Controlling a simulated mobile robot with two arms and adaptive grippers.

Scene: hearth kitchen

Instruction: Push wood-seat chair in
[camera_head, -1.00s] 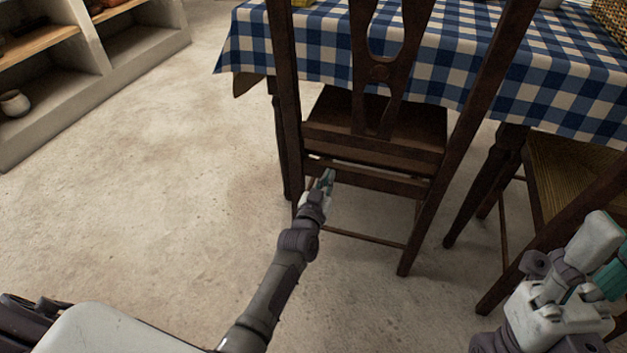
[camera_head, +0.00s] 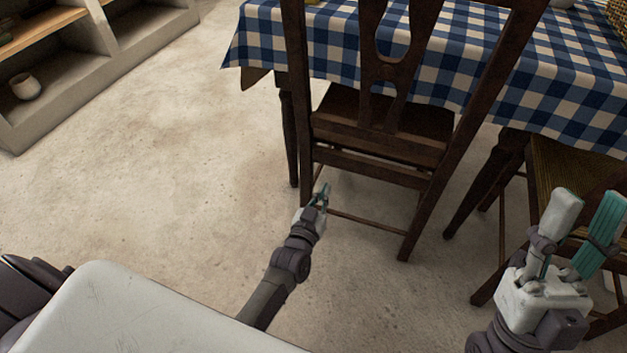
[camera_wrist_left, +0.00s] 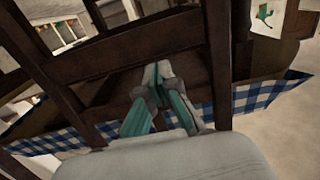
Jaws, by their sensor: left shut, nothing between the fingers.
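The dark wood-seat chair (camera_head: 400,112) stands with its back towards me and the front of its seat under the checked table (camera_head: 450,70). My left gripper (camera_head: 322,190) is shut and empty, low behind the chair's back by its left upright. In the left wrist view the closed fingers (camera_wrist_left: 157,72) point at the chair's dark rails (camera_wrist_left: 100,58); I cannot tell whether they touch. My right gripper (camera_head: 585,205) is open and empty at the right, in front of the woven-seat chair.
A second chair with a woven seat (camera_head: 560,175) stands close on the right. A pale shelf unit (camera_head: 60,90) with a small pot (camera_head: 25,86) is at the upper left. The floor (camera_head: 160,150) between shelf and table is clear.

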